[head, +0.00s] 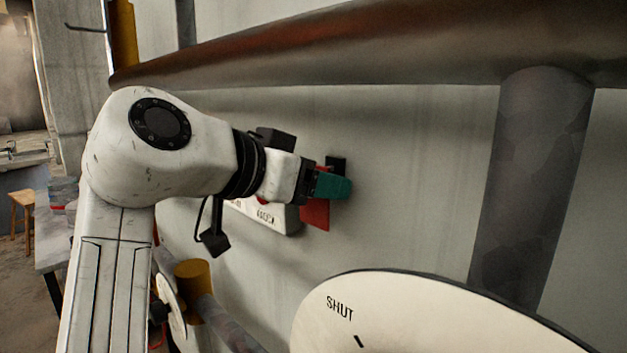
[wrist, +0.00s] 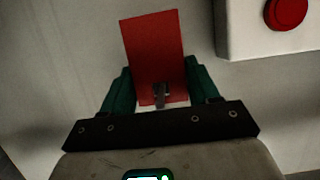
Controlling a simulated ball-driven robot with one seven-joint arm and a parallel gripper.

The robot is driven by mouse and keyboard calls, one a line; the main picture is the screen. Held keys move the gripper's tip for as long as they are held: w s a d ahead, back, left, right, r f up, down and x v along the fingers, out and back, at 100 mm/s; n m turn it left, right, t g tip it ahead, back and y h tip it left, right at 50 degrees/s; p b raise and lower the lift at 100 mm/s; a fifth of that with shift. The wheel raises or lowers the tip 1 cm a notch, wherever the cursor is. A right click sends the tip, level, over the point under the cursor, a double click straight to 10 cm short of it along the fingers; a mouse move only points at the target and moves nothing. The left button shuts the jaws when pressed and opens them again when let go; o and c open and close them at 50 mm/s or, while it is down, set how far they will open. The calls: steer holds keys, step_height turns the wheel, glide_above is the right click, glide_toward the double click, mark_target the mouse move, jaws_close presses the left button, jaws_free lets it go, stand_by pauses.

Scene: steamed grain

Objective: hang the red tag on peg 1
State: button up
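The red tag (wrist: 153,45) is a flat rectangle in front of the pale wall. In the head view it shows below my green fingertips (head: 333,184). In the wrist view my gripper (wrist: 160,82) has one green finger along each side edge of the tag, with no clear gap, so it looks shut on it. A small dark grey peg (wrist: 159,93) shows in front of the tag, between the fingers near the tag's end. I cannot tell whether it passes through the tag, nor read a peg number. A dark block (head: 337,163) shows just above the fingers in the head view.
A white box (head: 280,217) with lettering is on the wall beside the tag; its red button (wrist: 287,11) shows in the wrist view. A thick pipe (head: 370,45) runs above, and a grey post (head: 530,180) stands right. A white disc marked SHUT (head: 400,320) is below.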

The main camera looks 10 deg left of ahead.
steer(key=c, duration=0.5)
steer(key=o, duration=1.1)
steer(key=c, duration=1.1)
steer(key=shift+c, duration=0.2)
steer(key=shift+r, duration=0.2)
steer(key=shift+s+a, duration=0.3)
steer(key=shift+s, duration=0.1)
steer(key=shift+s+a, duration=0.2)
steer(key=shift+s, duration=0.1)
steer(key=shift+s+a+p, duration=0.2)
steer(key=shift+s+p, duration=0.05)
steer(key=shift+p, duration=0.05)
steer(key=shift+s+a, duration=0.25)
